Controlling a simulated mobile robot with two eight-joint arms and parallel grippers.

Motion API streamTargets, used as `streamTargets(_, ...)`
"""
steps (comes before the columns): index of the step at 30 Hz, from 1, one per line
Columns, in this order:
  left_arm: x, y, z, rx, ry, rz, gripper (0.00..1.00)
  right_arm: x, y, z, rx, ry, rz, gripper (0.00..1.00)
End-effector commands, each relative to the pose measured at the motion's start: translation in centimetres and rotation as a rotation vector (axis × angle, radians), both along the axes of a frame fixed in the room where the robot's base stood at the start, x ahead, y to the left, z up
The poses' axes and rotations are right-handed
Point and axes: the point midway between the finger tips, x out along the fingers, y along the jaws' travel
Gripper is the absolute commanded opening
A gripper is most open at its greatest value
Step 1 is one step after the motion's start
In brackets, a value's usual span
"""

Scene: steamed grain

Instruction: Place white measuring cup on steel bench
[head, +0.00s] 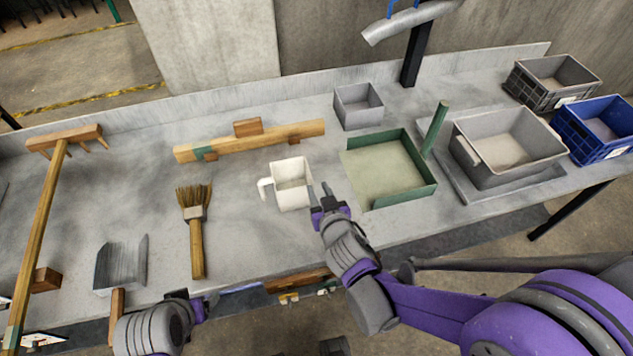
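The white measuring cup (291,186) stands upright on the grey steel bench (240,230), its handle pointing left. My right gripper (319,192) is just right of the cup, with its two fingers apart and nothing seen between them. The left finger is very close to the cup's right side; I cannot tell whether it touches. My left gripper (205,306) is low at the bench's front edge, away from the cup; its fingers are too unclear to read.
A green-walled tray (418,188) lies right of my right gripper, with grey bins (510,150) and a blue crate (597,130) beyond. A wooden bar (255,141) lies behind the cup. A brush (196,235), a scoop (120,265) and a wooden rake (48,200) lie left.

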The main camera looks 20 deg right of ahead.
Motion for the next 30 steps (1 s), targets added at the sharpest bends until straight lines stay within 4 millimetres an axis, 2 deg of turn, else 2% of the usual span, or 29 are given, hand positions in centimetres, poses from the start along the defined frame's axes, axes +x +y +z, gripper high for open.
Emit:
streamTargets(5,0.0,0.0,0.1,0.000,0.000,0.000,0.75,-0.6,-0.1,0.2,-0.001,0.006,-0.004,0.34)
streamTargets(8,0.0,0.0,0.1,0.000,0.000,0.000,0.75,-1.2,-1.2,0.3,-0.012,0.048,-0.029,0.34)
streamTargets(10,0.0,0.0,0.1,0.000,0.000,0.000,0.75,-2.4,-2.4,0.2,-0.025,0.111,-0.059,0.34)
streamTargets(14,0.0,0.0,0.1,0.000,0.000,0.000,0.75,-6.2,-4.7,0.0,-0.046,0.292,-0.104,0.34)
streamTargets(15,0.0,0.0,0.1,0.000,0.000,0.000,0.75,-7.7,-5.2,-0.2,-0.047,0.354,-0.109,0.34)
streamTargets(18,0.0,0.0,0.1,0.000,0.000,0.000,0.75,-11.5,-5.6,-0.5,-0.042,0.498,-0.094,0.34)
streamTargets(22,0.0,0.0,0.1,0.000,0.000,0.000,0.75,-15.8,-5.2,-0.6,-0.024,0.639,-0.049,0.34)
streamTargets(26,0.0,0.0,0.1,0.000,0.000,0.000,0.75,-18.3,-4.7,-0.6,-0.008,0.716,-0.007,0.34)
streamTargets(30,0.0,0.0,0.1,0.000,0.000,0.000,0.75,-19.0,-4.4,-0.6,-0.003,0.739,0.008,0.34)
